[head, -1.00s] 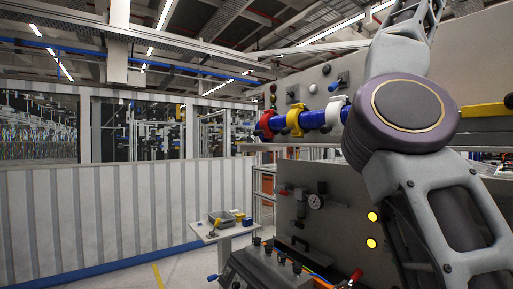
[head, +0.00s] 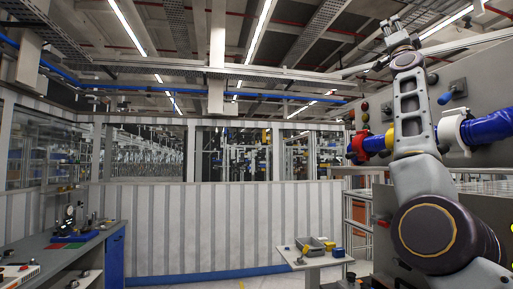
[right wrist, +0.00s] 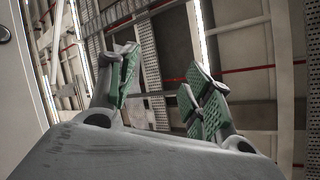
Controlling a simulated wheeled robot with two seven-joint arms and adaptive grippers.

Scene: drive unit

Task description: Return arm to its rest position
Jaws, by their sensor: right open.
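My right arm rises on the right side of the head view, with its gripper (head: 399,32) at the top, pointing up and empty. In the right wrist view the two green-padded fingers of the right gripper (right wrist: 158,95) stand apart, with only the ceiling between and beyond them. My left gripper is not in view.
A drive unit panel (head: 485,75) with a blue pipe (head: 490,127) and red and yellow rings stands right behind my arm. A small table (head: 312,258) holds a grey bin. A workbench (head: 60,255) is at left. The floor between is clear.

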